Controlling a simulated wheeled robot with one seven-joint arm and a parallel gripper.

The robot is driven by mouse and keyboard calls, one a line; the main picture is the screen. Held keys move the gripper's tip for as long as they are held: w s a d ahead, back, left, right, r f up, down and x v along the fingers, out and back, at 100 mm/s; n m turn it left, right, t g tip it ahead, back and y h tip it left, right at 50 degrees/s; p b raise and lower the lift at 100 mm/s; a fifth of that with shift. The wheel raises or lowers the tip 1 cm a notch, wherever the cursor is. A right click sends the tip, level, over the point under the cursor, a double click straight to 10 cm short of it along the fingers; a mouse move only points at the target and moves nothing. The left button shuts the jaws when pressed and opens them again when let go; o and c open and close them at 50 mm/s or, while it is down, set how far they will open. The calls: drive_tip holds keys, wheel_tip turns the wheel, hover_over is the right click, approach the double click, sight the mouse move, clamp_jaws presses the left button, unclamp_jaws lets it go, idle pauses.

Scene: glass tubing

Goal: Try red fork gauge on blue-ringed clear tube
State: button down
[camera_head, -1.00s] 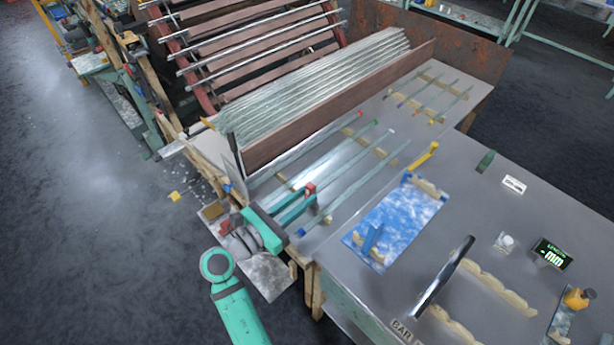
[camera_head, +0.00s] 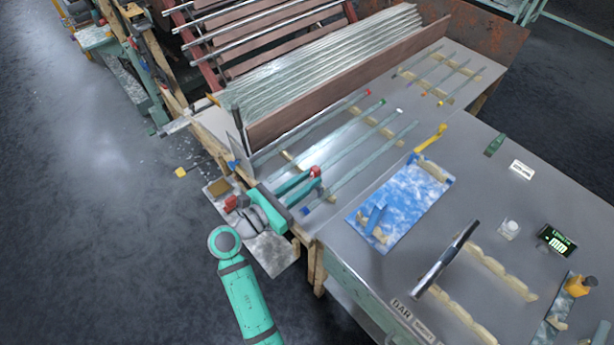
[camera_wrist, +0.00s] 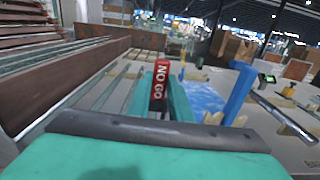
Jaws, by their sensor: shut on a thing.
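My gripper (camera_head: 296,187) is shut on the red fork gauge (camera_head: 315,171), above the near ends of the tubes on the left part of the table. In the wrist view the gauge (camera_wrist: 160,83) shows "NO GO" on its red face between my teal fingers; its fork opening is hidden. The blue-ringed clear tube (camera_head: 365,167) lies on wooden rests, its blue ring (camera_head: 305,211) at the near end, just below and beside my gripper. I see no contact between gauge and tube.
A blue fork gauge (camera_head: 374,217) stands on a blue-and-white mat (camera_head: 408,198), right of the tubes. A yellow piece (camera_head: 431,138) lies beyond it. A brown board (camera_head: 345,80) walls off a bundle of tubes on the left.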

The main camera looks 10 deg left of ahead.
drive_tip(key=shift+f, duration=1.8)
drive_tip(key=shift+f, duration=0.85)
idle(1.8)
drive_tip(key=shift+r, duration=0.1)
idle(0.4)
drive_tip(key=shift+r, duration=3.45)
